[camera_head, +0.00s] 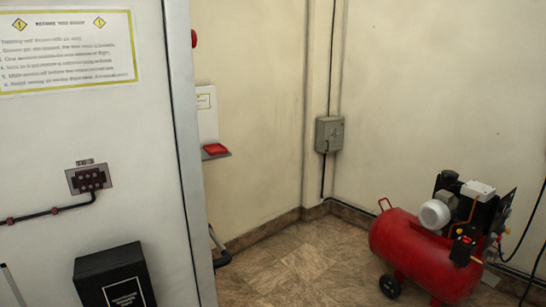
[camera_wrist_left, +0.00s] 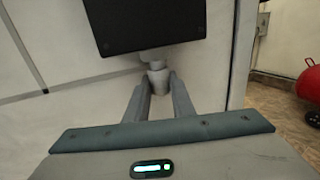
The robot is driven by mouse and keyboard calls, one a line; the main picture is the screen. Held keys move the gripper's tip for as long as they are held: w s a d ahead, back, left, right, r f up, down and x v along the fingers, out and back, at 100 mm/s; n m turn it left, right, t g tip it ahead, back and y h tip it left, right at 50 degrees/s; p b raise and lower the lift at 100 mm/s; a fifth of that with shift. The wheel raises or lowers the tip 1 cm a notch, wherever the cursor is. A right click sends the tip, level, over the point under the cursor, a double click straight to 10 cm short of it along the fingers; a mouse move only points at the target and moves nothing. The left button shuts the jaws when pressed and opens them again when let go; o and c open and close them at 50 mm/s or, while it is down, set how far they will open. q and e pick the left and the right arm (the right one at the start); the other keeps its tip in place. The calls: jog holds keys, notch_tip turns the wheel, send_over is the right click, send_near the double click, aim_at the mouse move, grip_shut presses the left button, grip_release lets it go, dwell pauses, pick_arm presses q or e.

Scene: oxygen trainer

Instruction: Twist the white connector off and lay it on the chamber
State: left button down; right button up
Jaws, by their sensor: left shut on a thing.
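In the left wrist view my left gripper (camera_wrist_left: 160,82) is shut on the white connector (camera_wrist_left: 156,70), with one finger on each side of it. The connector is a small pale cylinder just under a black box (camera_wrist_left: 148,25). It appears joined to the underside of the box, but I cannot tell how firmly. The black box also shows in the head view (camera_head: 114,278), low at the left, on a large pale panel (camera_head: 95,130). The connector and both grippers are out of the head view. I cannot tell which surface is the chamber.
A red compressor (camera_head: 410,250) stands on the tiled floor at the right. A grey switch box (camera_head: 329,134) is on the back wall. A socket plate with a cable (camera_head: 88,179) and a printed sign (camera_head: 65,50) are on the panel. The floor between panel and compressor is clear.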

pick_arm(q)
jog(key=shift+f+b, duration=0.55)
jog(key=shift+f, duration=0.4)
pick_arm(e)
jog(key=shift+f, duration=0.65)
pick_arm(q)
jog(key=shift+s, duration=0.1)
jog(key=s+d+b, duration=0.1)
jog(key=s+d, duration=0.4)
jog(key=s, duration=0.3)
jog(key=shift+s+b, duration=0.2)
jog(key=shift+b, duration=0.2)
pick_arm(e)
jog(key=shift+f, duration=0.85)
pick_arm(q)
jog(key=shift+d, duration=0.1)
